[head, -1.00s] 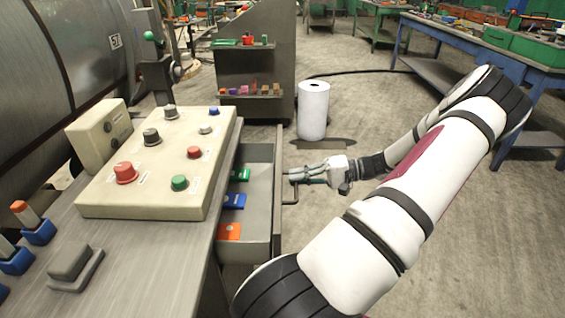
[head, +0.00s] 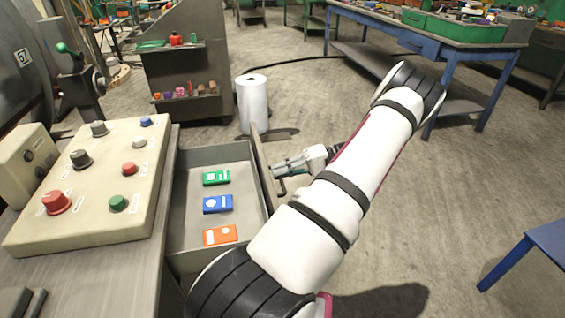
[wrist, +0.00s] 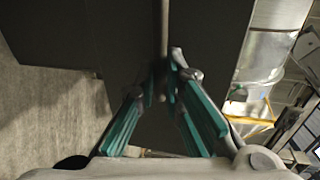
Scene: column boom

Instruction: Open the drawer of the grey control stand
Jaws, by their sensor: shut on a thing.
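The drawer (head: 222,158) of the grey control stand (head: 165,262) is pulled well out to the right. Inside it lie a green card (head: 216,178), a blue card (head: 217,204) and an orange card (head: 220,235). My gripper (head: 277,171) is at the outer side of the drawer front (head: 262,165). It is shut on the drawer's bar handle (head: 281,186). In the wrist view, the handle (wrist: 163,35) runs down between the fingertips (wrist: 164,78), against the dark drawer front (wrist: 120,40). Part of the handle is hidden by the fingers.
A control panel (head: 100,215) with several knobs and buttons sits on the stand. A white roll (head: 252,105) stands on the floor behind the drawer. A dark shelf unit (head: 185,65) is at the back. A blue workbench (head: 440,45) is at the back right. Floor to the right is open.

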